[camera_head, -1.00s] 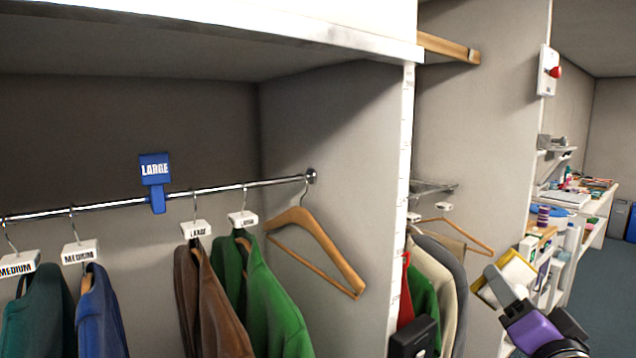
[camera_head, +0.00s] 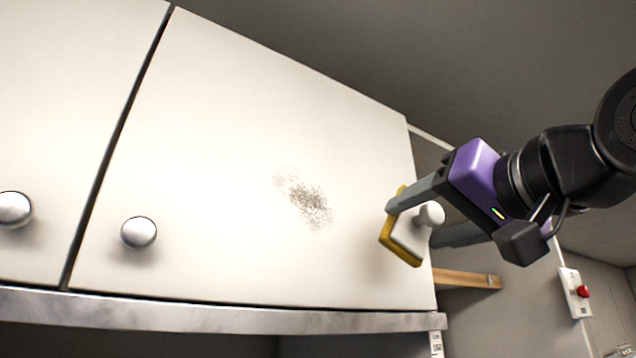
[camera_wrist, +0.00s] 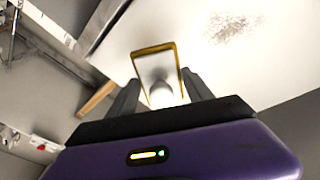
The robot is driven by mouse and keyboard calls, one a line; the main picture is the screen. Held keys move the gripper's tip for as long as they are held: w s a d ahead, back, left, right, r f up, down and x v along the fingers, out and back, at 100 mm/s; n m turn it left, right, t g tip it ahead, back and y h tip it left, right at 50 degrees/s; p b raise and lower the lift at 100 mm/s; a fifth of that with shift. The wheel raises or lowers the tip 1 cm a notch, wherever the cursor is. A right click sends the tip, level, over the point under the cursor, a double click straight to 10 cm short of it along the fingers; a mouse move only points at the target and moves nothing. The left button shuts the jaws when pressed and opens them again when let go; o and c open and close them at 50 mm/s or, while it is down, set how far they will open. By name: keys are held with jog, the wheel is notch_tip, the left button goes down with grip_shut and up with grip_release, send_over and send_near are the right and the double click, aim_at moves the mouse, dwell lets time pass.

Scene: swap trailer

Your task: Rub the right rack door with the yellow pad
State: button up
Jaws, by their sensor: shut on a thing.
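My gripper (camera_head: 428,222) is shut on the yellow pad (camera_head: 392,240), which has a white back with a round knob. The pad is upright at the lower right part of the right rack door (camera_head: 230,120); I cannot tell whether it touches the door. A grey speckled smudge (camera_head: 308,200) marks the door, up and left of the pad. In the wrist view the pad (camera_wrist: 157,52) sits between the fingers, with the smudge (camera_wrist: 230,27) to its upper right. The door has a round metal knob (camera_head: 138,232) at its lower left.
The left rack door (camera_head: 60,100) with its own knob (camera_head: 14,209) is beside it. A metal ledge (camera_head: 200,312) runs below the doors. A wooden bar (camera_head: 467,279) and a red-button box (camera_head: 575,292) are at the lower right. The air before the door is clear.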

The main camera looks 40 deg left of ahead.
jog(key=s+a+r+n+g+y, duration=0.1)
jog(key=s+r+n, duration=0.1)
jog(key=s+r, duration=0.35)
jog(key=s+a+r+n+g, duration=0.1)
jog(key=s+a+r+g, duration=0.15)
jog(key=s, duration=0.55)
jog(key=s+a+f+n+p, duration=0.1)
jog(key=s+f+n, duration=0.2)
jog(key=s+f, duration=0.15)
jog(key=shift+t+y, duration=0.3)
jog(key=shift+t, duration=0.15)
jog(key=shift+w+f+p+x, duration=0.1)
jog(key=shift+f+p+x, duration=0.15)
jog(key=shift+x, duration=0.8)
jog(key=shift+w+f+p+x, duration=0.15)
jog(key=shift+f+p+x, duration=0.05)
jog(key=shift+x, duration=0.85)
jog(key=shift+w+f+p+x, duration=0.1)
jog(key=shift+f+p+x, duration=0.15)
jog(key=shift+x, duration=0.8)
jog(key=shift+x, duration=0.8)
jog(key=shift+w, duration=0.15)
